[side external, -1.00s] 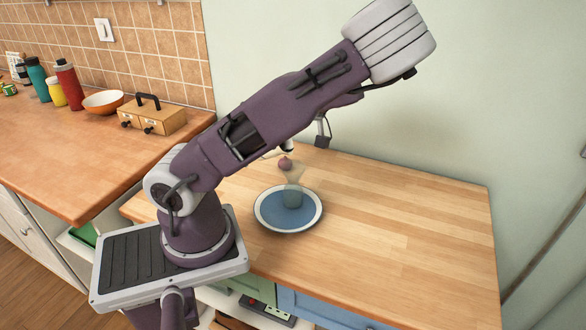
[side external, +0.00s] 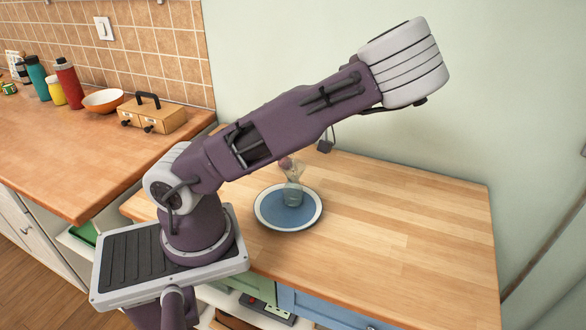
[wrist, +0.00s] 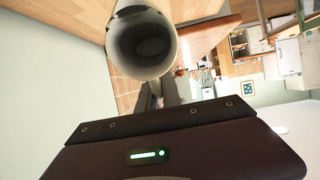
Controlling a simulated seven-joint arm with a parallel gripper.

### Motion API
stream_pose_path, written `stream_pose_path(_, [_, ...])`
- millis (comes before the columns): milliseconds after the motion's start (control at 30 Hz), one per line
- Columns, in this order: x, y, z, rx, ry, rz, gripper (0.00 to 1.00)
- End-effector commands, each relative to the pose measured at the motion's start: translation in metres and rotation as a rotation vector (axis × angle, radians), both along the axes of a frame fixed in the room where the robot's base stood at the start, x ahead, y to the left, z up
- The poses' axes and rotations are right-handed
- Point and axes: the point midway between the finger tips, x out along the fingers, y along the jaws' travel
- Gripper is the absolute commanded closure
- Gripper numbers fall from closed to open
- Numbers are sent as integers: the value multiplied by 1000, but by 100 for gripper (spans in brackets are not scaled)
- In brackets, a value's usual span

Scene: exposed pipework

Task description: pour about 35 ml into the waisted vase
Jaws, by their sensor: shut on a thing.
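The waisted vase (side external: 293,190) is clear glass and stands upright on a blue plate with a pale rim (side external: 312,222). My gripper (wrist: 158,92) is shut on a grey-green round vessel (wrist: 172,68), whose open mouth and dark inside face the wrist camera. I cannot make out the liquid in it. In the side external view my arm hides the gripper and the vessel, so their exact place over or beside the vase cannot be told. The vase is not clearly seen in the wrist view.
A small purple round thing (side external: 284,162) shows by the vase's mouth, close behind it. The wooden table is clear to the right. On the left counter are an orange bowl (side external: 103,101), a small drawer box (side external: 152,115) and several bottles.

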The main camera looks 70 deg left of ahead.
Motion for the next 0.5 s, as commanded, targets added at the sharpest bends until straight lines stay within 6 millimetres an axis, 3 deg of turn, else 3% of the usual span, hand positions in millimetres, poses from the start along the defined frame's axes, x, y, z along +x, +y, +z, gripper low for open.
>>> stream_pose_path(500, [1,-1,0,22,19,-1,100])
